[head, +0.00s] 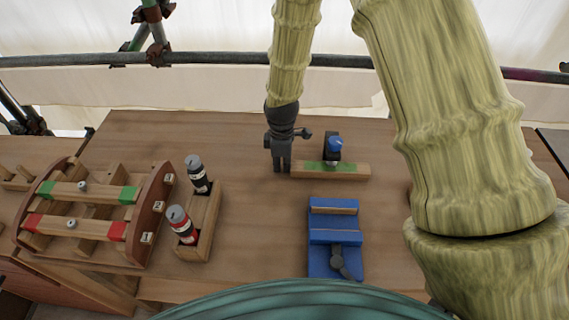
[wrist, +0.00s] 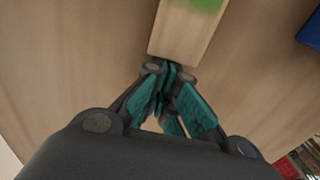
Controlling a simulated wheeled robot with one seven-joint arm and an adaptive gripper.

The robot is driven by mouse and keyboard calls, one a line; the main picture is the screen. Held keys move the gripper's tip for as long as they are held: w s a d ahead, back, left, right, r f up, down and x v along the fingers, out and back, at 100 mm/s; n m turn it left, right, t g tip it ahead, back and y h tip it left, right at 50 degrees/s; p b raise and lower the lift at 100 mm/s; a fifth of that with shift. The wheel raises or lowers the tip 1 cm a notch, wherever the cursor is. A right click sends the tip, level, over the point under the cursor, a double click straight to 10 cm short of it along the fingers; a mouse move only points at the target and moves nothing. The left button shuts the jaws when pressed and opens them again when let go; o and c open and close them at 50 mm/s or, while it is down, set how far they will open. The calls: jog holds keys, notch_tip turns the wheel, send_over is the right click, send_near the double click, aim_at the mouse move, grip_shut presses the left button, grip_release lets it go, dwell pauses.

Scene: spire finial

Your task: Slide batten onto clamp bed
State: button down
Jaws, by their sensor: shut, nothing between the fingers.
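The batten (head: 345,172) is a pale wooden bar with a green middle patch. It lies flat on the table, left to right, behind the clamp bed. A dark piece with a blue cap (head: 334,144) stands at its middle. The clamp bed (head: 334,236) is a blue block with raised cross bars and a dark lever at its front. My gripper (head: 282,169) points down at the batten's left end, fingers shut and empty. In the wrist view the fingertips (wrist: 169,68) are right at the end of the batten (wrist: 178,42); I cannot tell whether they touch it.
A wooden rack (head: 160,215) with green-marked and red-marked bars stands at the left. Beside it, a wooden holder (head: 203,230) carries a black-labelled bottle (head: 196,173) and a red-labelled bottle (head: 182,225). The table (head: 255,225) is bare between holder and clamp bed. My arm hides the right side.

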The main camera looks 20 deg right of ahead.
aim_at(269, 170)
jog(key=a, duration=0.2)
jog(key=w+a+p, duration=0.1)
jog(key=a, duration=0.1)
jog(key=shift+w+r, duration=0.1)
jog(key=shift+w, duration=0.1)
jog(key=shift+w+d+r, duration=0.1)
jog(key=shift+r, duration=0.2)
notch_tip(269, 170, up, 9)
jog(key=b, duration=0.2)
jog(key=shift+r, duration=0.15)
jog(key=shift+d, duration=0.1)
